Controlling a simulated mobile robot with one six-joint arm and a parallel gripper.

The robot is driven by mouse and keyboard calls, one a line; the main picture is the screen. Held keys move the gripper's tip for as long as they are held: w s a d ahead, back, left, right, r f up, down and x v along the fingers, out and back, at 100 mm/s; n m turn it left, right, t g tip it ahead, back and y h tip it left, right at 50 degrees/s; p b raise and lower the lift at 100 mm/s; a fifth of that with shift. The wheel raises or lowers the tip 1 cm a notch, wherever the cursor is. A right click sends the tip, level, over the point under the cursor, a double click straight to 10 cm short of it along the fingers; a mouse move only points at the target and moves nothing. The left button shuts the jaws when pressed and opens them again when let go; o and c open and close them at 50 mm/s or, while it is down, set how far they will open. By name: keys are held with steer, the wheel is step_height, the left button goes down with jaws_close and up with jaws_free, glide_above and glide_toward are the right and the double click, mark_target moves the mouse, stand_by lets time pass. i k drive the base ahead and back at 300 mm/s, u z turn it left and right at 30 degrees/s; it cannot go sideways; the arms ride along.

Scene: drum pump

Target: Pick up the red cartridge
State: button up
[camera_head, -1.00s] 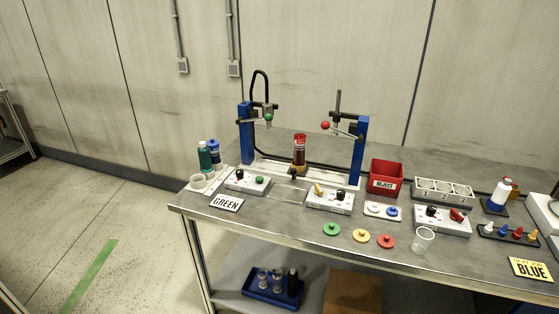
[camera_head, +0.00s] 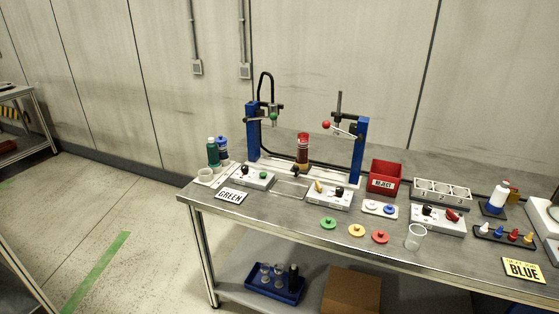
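The red cartridge (camera_head: 302,149) stands upright in the middle of the blue-posted rig on the bench. My gripper is not in view.
The rig's blue posts (camera_head: 253,131) flank the cartridge. A red reject bin (camera_head: 386,176) stands to the right. Control boxes (camera_head: 329,194), coloured discs (camera_head: 356,230) and a clear cup (camera_head: 415,237) lie in front. Green and blue bottles (camera_head: 212,152) stand left. Floor at left is mostly clear.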

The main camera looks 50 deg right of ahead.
mark_target(303, 151)
steer(key=z, duration=0.75)
steer(key=k, duration=0.15)
steer(key=u, duration=2.4)
steer(key=k, duration=1.35)
steer(key=z, duration=0.55)
steer(key=i, duration=0.65)
steer(key=z, duration=0.55)
steer(key=i, duration=0.8)
steer(key=z, duration=0.05)
